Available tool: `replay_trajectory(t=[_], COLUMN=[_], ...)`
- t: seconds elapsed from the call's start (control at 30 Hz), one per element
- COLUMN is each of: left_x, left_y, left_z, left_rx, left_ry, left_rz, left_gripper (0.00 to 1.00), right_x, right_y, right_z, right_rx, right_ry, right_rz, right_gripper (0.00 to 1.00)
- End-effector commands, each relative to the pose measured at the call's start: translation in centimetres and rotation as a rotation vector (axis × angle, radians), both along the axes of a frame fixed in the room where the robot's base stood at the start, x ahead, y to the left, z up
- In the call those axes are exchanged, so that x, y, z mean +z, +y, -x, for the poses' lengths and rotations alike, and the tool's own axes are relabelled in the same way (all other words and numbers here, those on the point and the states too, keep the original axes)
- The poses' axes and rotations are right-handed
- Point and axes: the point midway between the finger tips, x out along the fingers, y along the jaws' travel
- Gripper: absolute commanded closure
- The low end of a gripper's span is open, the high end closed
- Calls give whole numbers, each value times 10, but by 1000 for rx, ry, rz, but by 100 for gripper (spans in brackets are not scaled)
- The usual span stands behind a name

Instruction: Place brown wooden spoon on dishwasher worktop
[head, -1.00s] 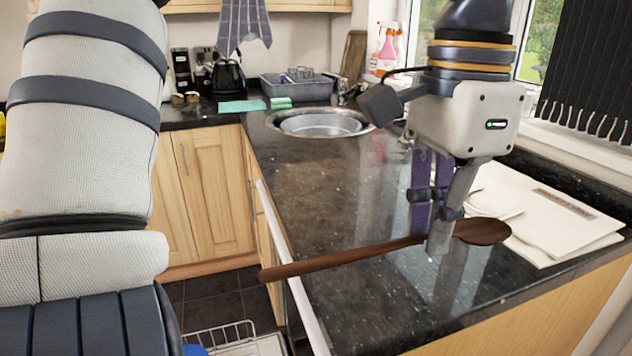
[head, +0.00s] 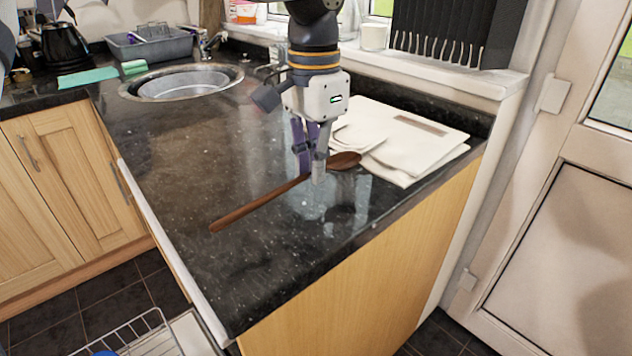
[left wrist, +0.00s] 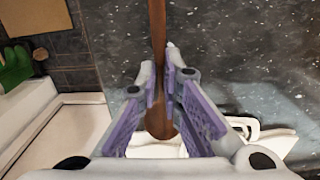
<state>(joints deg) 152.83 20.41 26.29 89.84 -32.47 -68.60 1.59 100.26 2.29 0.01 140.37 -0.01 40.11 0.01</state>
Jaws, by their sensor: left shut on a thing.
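The brown wooden spoon (head: 262,204) is in my left gripper (head: 312,178), which is shut on its handle near the bowl. The spoon's bowl points right and its handle points left and towards the front. Spoon and gripper are over the black speckled dishwasher worktop (head: 180,150); the head view does not clearly show the gap beneath them. In the left wrist view the spoon (left wrist: 157,40) runs between the two purple-padded fingers (left wrist: 160,85). My right gripper is not in view.
White folded papers or cloths (head: 410,140) lie at the worktop's right back. A round sink (head: 185,84) is at the back left. A pulled-out dish rack (head: 130,340) stands below the left edge. The worktop's front and middle are clear.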

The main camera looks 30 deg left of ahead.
Motion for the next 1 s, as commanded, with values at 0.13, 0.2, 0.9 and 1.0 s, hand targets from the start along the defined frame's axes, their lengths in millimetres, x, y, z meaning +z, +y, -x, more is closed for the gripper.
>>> replay_trajectory(t=[0.13,0.2,0.9,1.0], left_x=[-15,-28,-47,-47], left_y=[0,1,1,1], left_z=[-11,-11,-11,-11], left_rx=[0,0,0,0], left_ry=[4,6,-1,-1], left_rz=[1,1,0,0], left_gripper=[100,100,73,73], right_x=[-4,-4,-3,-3], right_y=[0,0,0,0], right_z=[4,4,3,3], right_rx=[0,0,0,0], right_ry=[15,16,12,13], right_rz=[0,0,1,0], right_gripper=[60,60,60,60])
